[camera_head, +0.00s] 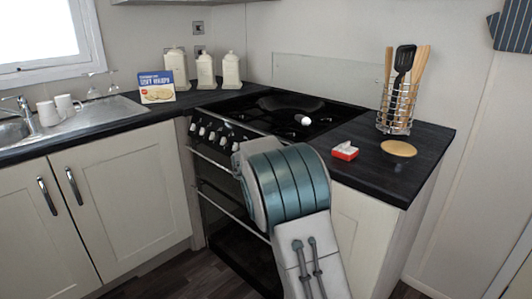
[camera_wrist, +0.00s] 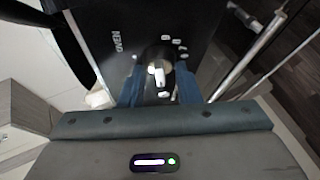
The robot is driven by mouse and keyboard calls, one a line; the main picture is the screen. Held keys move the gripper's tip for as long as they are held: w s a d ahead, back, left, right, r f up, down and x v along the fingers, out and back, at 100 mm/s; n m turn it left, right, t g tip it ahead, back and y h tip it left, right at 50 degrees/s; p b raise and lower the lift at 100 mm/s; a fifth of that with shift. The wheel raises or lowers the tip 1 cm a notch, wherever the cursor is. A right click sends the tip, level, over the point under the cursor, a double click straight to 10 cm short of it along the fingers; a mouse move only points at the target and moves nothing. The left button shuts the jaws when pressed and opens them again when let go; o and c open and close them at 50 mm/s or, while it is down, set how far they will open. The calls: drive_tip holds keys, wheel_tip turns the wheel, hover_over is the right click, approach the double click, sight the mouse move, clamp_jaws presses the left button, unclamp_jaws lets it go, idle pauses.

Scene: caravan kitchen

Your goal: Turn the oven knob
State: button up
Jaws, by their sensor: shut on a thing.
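The oven knob (camera_wrist: 159,75) shows in the wrist view as a white-and-silver knob on the black control panel, beside the printed word OVEN. My gripper (camera_wrist: 160,88) has its blue fingers on either side of the knob and is shut on it. In the head view the black oven (camera_head: 230,205) stands under the hob, with a row of knobs (camera_head: 212,132) along its front. My arm covers the right end of that row, so the gripped knob and my fingers are hidden there.
An oven handle bar (camera_wrist: 250,50) runs close to the right of my gripper. On the hob is a dark pan (camera_head: 290,102). The counter holds a utensil rack (camera_head: 396,108), a round wooden board (camera_head: 399,148) and a red-and-white box (camera_head: 345,151). Floor shows at the left front.

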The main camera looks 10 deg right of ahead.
drive_tip(key=shift+w+a+r+n+g+h+p, duration=0.15)
drive_tip(key=shift+n+g+h+p, duration=0.3)
drive_tip(key=shift+n+g+p, duration=2.2)
drive_tip(key=shift+w+f+n+g+h+p, duration=0.15)
drive_tip(key=shift+n+g+h+p, duration=0.25)
drive_tip(key=shift+n+p, duration=4.6)
drive_tip(key=shift+w+a+r+n+g+h+p, duration=0.15)
drive_tip(key=shift+n+g+h+p, duration=0.75)
drive_tip(key=shift+p, duration=5.7)
drive_tip(key=shift+d+n+g+y, duration=0.1)
drive_tip(key=shift+n+g+y, duration=0.25)
drive_tip(key=shift+g, duration=0.1)
drive_tip(key=o, duration=1)
drive_tip(key=shift+d, duration=0.1)
drive_tip(key=shift+c, duration=0.2)
